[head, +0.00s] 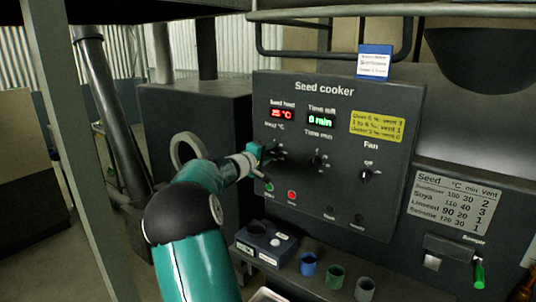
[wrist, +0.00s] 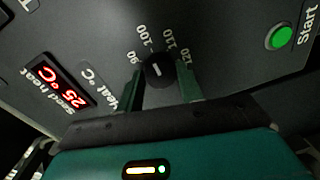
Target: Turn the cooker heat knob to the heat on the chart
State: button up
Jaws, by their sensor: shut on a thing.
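The heat knob (wrist: 158,72) is round and black with a white pointer mark. Its dial reads 90, 100, 110 and 120; the mark points roughly between 100 and 110, but I cannot tell exactly. My gripper (wrist: 162,77) is shut on the knob, one finger on each side. In the head view my gripper (head: 262,155) is at the left of the seed cooker panel (head: 395,100) and hides most of the knob. The chart (head: 457,200) lists sunflower 100, soya 110, linseed 90 and sesame 120. A blue and white card (head: 374,62) stands on top; its word looks like sunflower.
The seed heat display (head: 283,114) reads 25 °C and the time display (head: 320,120) 0 min. The time knob (head: 318,161) and fan knob (head: 364,175) are to the right. A green start button (wrist: 279,37) and a red button (head: 291,195) are near. Several small cups stand below.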

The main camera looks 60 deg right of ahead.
dwell(0.3)
jog(key=o, duration=1)
jog(key=shift+a, duration=0.1)
jog(key=a, duration=0.4)
jog(key=w+a, duration=0.1)
jog(key=a, duration=0.4)
jog(key=w+a+r, duration=0.1)
jog(key=a, duration=0.3)
jog(key=shift+a, duration=0.2)
